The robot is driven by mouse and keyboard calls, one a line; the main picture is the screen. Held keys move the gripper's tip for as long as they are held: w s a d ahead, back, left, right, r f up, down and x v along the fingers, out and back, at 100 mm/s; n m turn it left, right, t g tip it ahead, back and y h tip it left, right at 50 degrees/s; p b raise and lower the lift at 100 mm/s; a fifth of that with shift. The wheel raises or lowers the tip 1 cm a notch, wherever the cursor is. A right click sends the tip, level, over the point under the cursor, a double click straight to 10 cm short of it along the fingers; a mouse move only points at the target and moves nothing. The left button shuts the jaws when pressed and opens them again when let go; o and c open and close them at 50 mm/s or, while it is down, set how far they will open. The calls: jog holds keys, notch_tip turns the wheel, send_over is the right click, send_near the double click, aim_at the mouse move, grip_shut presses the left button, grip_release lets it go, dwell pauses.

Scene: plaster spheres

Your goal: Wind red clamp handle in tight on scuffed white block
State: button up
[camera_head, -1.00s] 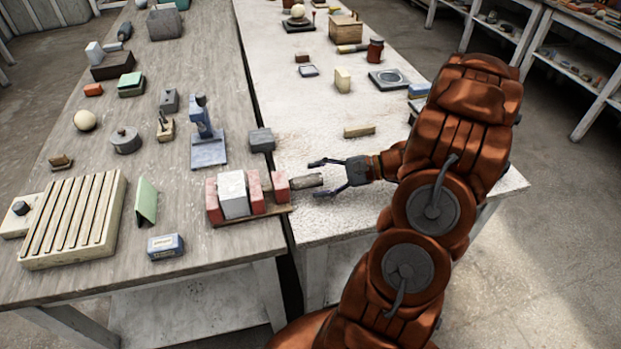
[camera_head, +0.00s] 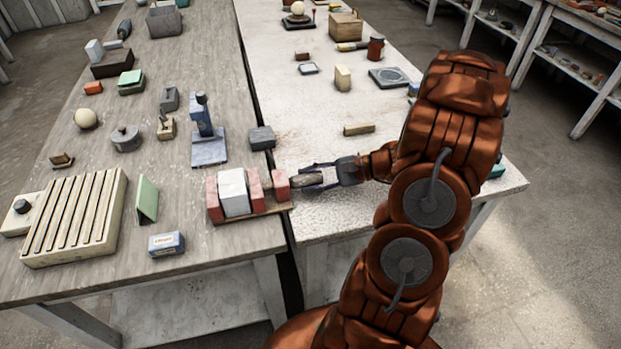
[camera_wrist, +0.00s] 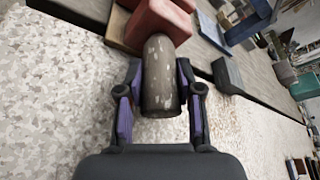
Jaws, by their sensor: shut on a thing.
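The red clamp (camera_head: 281,185) lies on a wooden base at the right front edge of the grey-brown table. The scuffed white block (camera_head: 233,193) stands upright between two of its red jaws, with no clear gap visible. The clamp handle (camera_head: 303,180) is a dark, worn cylinder sticking out right from the outer red end block, over the gap towards the pale table. My gripper (camera_head: 310,178) is shut on this handle. In the wrist view the purple-padded fingers flank the scuffed handle (camera_wrist: 160,75) on both sides, with the red end block (camera_wrist: 158,22) beyond. The white block is hidden there.
A grey block (camera_head: 262,138) and a blue stand (camera_head: 208,150) sit behind the clamp. A blue-white box (camera_head: 166,244) and a green wedge (camera_head: 147,200) lie left of it. The pale table (camera_head: 335,225) is clear around my gripper.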

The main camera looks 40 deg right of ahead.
jog(key=shift+c, duration=1.1)
jog(key=shift+p, duration=0.3)
jog(key=shift+r+m+g+p, duration=0.15)
jog(key=shift+m+g+p, duration=0.15)
jog(key=m+g+p, duration=0.1)
jog(key=m+p, duration=0.1)
jog(key=p, duration=0.1)
jog(key=shift+r, duration=0.1)
jog(key=m+g+y+p, duration=0.1)
jog(key=m+g+p, duration=0.2)
jog(key=p, duration=0.3)
jog(key=shift+m, duration=0.6)
jog(key=m+g+p, duration=0.1)
jog(key=m+g+y+p, duration=0.1)
jog(key=m, duration=0.1)
jog(key=shift+w+f, duration=0.1)
jog(key=shift+f, duration=0.2)
jog(key=m+g+y, duration=0.1)
jog(key=m, duration=0.1)
jog(key=m+g+y+p, duration=0.1)
jog(key=m, duration=0.1)
jog(key=shift+d, duration=0.1)
jog(key=shift+m+y, duration=0.3)
